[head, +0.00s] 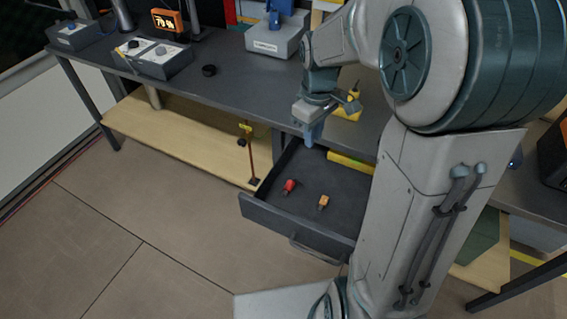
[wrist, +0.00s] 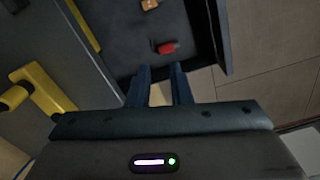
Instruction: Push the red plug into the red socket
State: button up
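The red plug (head: 289,185) lies on the floor of an open dark drawer (head: 267,215), near its left side. In the wrist view the red plug (wrist: 167,47) lies just beyond the fingertips, its metal end to the left. My gripper (head: 312,141) points down over the back of the drawer, apart from the plug. In the wrist view my gripper (wrist: 160,70) has its two blue fingers apart, with nothing between them. I cannot make out a red socket in either view.
An orange plug (head: 323,202) lies right of the red one, and a yellow strip (head: 350,162) is at the drawer's back. The bench (head: 235,88) carries grey boxes (head: 160,59) and a black round piece (head: 209,70). A thin post (head: 249,150) stands left of the drawer.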

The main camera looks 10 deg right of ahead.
jog(key=w+f+n+g+y+b, duration=0.15)
jog(key=w+f+n, duration=0.25)
jog(key=w+f, duration=0.5)
jog(key=b, duration=0.1)
send_over(301, 183)
jog(key=w, duration=0.2)
jog(key=shift+h, duration=0.25)
jog(key=f, duration=0.9)
jog(key=shift+s+d+f, duration=0.1)
jog(key=shift+d+f, duration=0.15)
jog(key=shift+d, duration=0.1)
jog(key=shift+s+a+f+b, duration=0.1)
jog(key=shift+s+f, duration=0.1)
jog(key=shift+f, duration=0.65)
jog(key=shift+s+f+b, duration=0.1)
jog(key=shift+s+f, duration=0.1)
jog(key=shift+f, duration=0.7)
jog(key=shift+s+a+f+b, duration=0.1)
jog(key=shift+s+f, duration=0.1)
jog(key=shift+f, duration=0.65)
grip_shut()
